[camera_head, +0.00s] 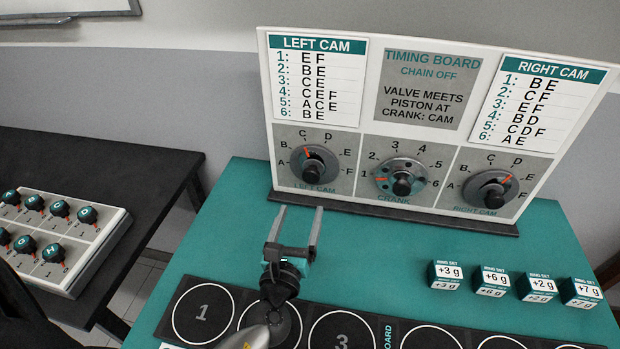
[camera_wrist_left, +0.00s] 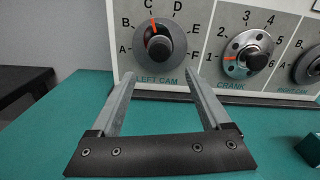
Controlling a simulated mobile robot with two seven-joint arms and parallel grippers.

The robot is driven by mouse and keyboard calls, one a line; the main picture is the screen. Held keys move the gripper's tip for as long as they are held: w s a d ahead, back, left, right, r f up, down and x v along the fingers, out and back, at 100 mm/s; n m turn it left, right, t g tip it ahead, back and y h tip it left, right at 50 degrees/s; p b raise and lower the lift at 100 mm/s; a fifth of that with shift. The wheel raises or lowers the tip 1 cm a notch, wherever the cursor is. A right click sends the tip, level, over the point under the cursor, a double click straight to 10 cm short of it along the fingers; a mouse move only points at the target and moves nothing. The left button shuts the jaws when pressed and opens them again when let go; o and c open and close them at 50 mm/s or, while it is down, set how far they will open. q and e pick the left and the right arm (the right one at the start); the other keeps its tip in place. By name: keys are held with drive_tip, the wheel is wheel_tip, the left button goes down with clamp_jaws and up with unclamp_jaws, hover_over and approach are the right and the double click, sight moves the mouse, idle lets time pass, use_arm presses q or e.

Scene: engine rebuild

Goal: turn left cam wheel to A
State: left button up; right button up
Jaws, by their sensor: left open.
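The left cam wheel (camera_head: 322,157) is a grey dial with a black knob on the upright timing board. Letters A to F ring it, and its red pointer is toward C. It also shows in the left wrist view (camera_wrist_left: 174,54), with the pointer again up at C. My left gripper (camera_head: 300,209) is open and empty, with its fingers pointing toward the board. In the left wrist view the gripper (camera_wrist_left: 160,77) lies below and in front of the wheel, not touching it. My right gripper is not in view.
The crank wheel (camera_head: 412,166), with its pointer at 1, and the right cam wheel (camera_head: 484,193) are beside it. Several small boxes (camera_head: 491,281) stand at the right of the teal table. A dark mat (camera_head: 187,294) with numbered circles lies in front. A knob panel (camera_head: 112,238) is left.

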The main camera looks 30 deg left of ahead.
sight(311, 179)
use_arm(q)
drive_tip(key=x, duration=1)
drive_tip(key=shift+w, duration=0.35)
clamp_jaws()
